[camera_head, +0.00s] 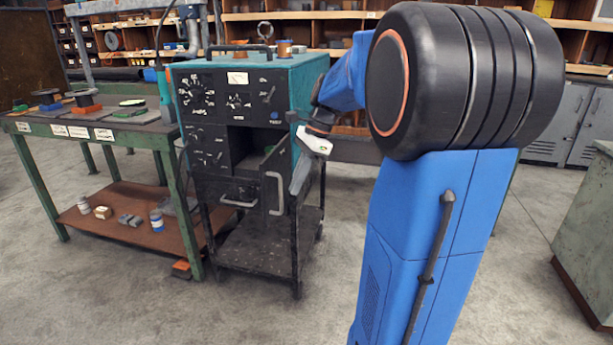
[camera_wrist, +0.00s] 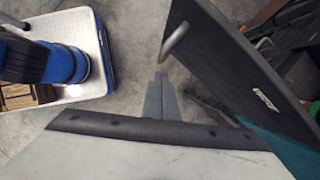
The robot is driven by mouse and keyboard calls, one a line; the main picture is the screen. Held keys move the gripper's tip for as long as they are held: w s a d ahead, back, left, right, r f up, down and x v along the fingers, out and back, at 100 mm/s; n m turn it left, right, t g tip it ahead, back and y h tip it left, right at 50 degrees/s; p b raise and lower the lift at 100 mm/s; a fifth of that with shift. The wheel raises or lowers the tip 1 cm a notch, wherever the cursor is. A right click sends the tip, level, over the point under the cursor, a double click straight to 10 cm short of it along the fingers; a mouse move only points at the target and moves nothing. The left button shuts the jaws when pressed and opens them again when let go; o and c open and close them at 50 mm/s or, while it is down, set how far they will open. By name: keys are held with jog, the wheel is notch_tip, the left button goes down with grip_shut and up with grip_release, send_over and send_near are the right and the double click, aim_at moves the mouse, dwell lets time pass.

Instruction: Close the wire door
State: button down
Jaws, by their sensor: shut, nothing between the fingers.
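The wire door (camera_head: 274,182) is a dark panel with a pale vertical handle (camera_head: 281,193), on the lower right of the teal and black machine (camera_head: 232,95). It stands swung open, with the dark compartment behind it partly visible. In the wrist view the door (camera_wrist: 235,62) is a large slanted dark panel at the right, with its handle (camera_wrist: 176,40) at its near edge. My gripper (camera_head: 296,188) is just right of the door in the head view. In the wrist view my gripper (camera_wrist: 160,82) is shut and empty, below the handle in the picture. I cannot tell whether it touches the door.
The machine stands on a black cart (camera_head: 262,245). A green workbench (camera_head: 150,133) with spools and a lower shelf is close on the left. Shelves (camera_head: 290,14) and grey lockers (camera_head: 553,125) line the back. The floor in front is clear.

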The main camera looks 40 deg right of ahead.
jog(key=shift+w+a, duration=0.25)
jog(key=shift+a, duration=0.55)
jog(key=w+a+m+t+h, duration=0.25)
jog(key=w+a+m, duration=0.65)
jog(key=w, duration=0.5)
jog(key=w+d, duration=0.4)
jog(key=w, duration=1.3)
jog(key=shift+w, duration=0.15)
jog(key=shift+d, duration=0.1)
